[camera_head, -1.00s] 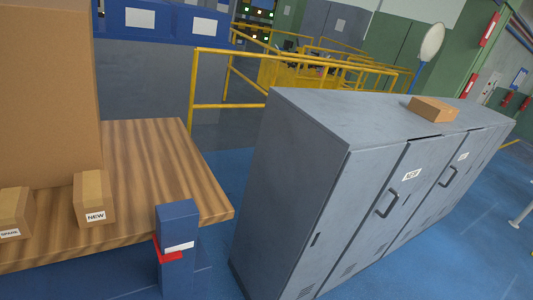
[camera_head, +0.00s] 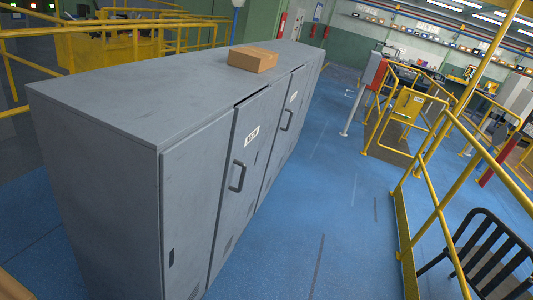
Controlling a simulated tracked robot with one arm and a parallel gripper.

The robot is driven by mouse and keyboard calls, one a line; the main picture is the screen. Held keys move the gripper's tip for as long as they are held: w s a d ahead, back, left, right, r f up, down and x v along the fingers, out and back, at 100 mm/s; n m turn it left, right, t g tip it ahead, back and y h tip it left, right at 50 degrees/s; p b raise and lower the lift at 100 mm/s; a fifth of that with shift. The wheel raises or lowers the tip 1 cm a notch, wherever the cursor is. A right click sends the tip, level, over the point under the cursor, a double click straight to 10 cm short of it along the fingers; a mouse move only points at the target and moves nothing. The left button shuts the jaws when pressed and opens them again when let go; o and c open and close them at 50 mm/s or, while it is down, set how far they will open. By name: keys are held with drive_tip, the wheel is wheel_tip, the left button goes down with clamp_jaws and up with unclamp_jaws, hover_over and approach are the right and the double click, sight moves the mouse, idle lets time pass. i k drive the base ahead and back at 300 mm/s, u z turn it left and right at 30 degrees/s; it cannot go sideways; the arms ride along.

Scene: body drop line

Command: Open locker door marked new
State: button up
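A grey metal locker cabinet (camera_head: 95,150) stands at the left and centre of the view, seen from above at an angle. The locker door marked NEW (camera_head: 240,185) has a white label (camera_head: 252,136) near its top and a dark bar handle (camera_head: 237,176) below it. This door looks closed or nearly so, with a dark gap along its top edge. A further door (camera_head: 286,125) to the right has its own label and handle. My gripper is not in view.
A cardboard box (camera_head: 253,58) lies on top of the cabinet. Blue floor (camera_head: 305,210) is clear in front of the doors. Yellow railings (camera_head: 440,190) and a black slatted chair (camera_head: 490,255) stand at the right. More yellow railings (camera_head: 130,40) stand behind the cabinet.

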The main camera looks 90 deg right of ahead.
sight(249, 115)
drive_tip(key=z, duration=2.05)
drive_tip(key=k, duration=0.85)
drive_tip(key=z, duration=0.1)
drive_tip(key=i, duration=0.85)
drive_tip(key=k, duration=0.45)
drive_tip(key=u, duration=0.55)
drive_tip(key=i, duration=0.15)
drive_tip(key=z, duration=0.05)
